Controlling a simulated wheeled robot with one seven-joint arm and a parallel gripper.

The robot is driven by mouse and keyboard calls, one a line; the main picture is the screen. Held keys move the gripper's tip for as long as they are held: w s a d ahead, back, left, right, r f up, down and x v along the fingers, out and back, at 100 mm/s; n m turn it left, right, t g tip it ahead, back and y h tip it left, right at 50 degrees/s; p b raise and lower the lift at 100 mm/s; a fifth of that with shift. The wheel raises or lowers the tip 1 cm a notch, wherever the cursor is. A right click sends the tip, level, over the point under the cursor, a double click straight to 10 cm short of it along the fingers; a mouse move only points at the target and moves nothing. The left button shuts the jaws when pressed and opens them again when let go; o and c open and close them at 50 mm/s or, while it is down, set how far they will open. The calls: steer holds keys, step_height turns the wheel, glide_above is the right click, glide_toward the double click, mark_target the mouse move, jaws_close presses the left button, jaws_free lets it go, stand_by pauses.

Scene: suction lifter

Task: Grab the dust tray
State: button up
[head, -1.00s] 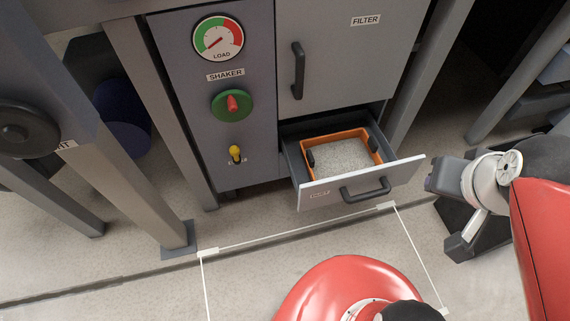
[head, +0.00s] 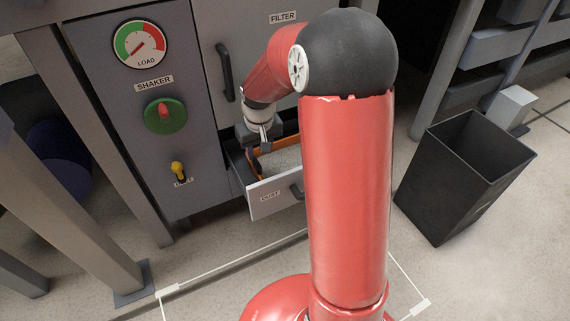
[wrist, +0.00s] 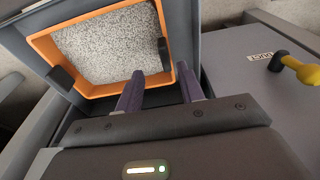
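The dust tray has an orange rim, a dark grip on each of two opposite sides and grey granular dust inside. It sits in the pulled-out drawer, partly hidden behind my arm in the head view (head: 285,151), and shows more fully in the wrist view (wrist: 96,90). My gripper (wrist: 160,72) is open and empty. Its two fingers point at the tray's near right corner, one on either side of the line of the right grip (wrist: 164,51). I cannot tell whether they touch the tray. In the head view my gripper (head: 262,145) is over the drawer's left part.
The drawer front (head: 272,196) is labelled DUST and has a dark handle. A black bin (head: 450,190) stands on the right.

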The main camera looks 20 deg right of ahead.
mark_target(257, 161)
steer(key=f, duration=0.3)
steer(key=w+f+b, duration=0.1)
steer(key=f, duration=0.5)
steer(key=shift+w+a+b, duration=0.35)
steer(key=shift+w, duration=0.05)
steer(key=shift+c, duration=0.5)
jaws_close()
